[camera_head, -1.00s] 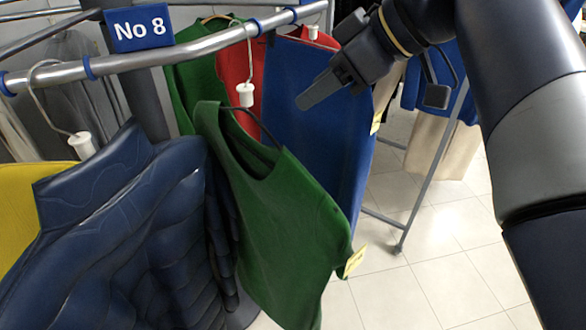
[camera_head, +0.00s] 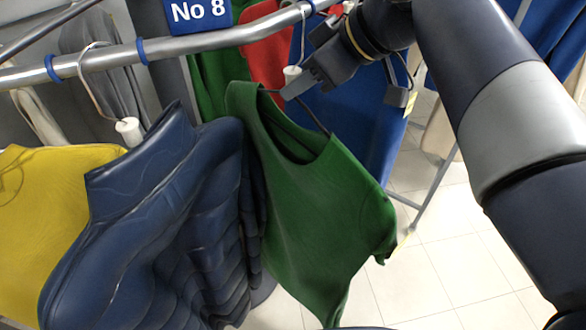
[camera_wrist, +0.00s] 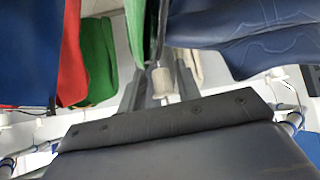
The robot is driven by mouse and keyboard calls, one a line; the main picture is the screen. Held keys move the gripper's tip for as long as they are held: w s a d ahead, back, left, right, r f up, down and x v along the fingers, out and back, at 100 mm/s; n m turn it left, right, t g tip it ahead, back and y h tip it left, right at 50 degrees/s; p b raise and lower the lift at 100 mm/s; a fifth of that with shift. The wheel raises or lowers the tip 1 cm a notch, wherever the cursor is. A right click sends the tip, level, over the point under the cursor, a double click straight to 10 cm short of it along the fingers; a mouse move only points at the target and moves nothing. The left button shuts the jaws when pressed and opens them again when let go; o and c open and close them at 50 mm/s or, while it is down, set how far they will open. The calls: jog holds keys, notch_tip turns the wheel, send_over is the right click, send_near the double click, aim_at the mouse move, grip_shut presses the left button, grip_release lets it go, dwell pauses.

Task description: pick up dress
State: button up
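A green dress-like garment (camera_head: 320,210) hangs from a hanger on the near rail, just right of a padded navy jacket. A sliver of green dress (camera_wrist: 135,25) shows at the top of the wrist view. My gripper (camera_head: 290,86) is at the hanger's neck, just above the dress's collar. In the wrist view my gripper (camera_wrist: 158,84) has its fingers apart, with the white hanger collar (camera_wrist: 163,83) appearing between them. I cannot tell whether the fingers touch it.
The navy jacket (camera_head: 165,225) and a yellow garment (camera_head: 60,205) hang to the left. Red (camera_head: 266,62) and blue (camera_head: 350,110) garments hang behind. The metal rail (camera_head: 165,60) with a "No 8" sign (camera_head: 198,12) runs close above. Tiled floor (camera_head: 440,260) is open at right.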

grip_shut()
jog(key=shift+r, duration=0.15)
dwell(0.4)
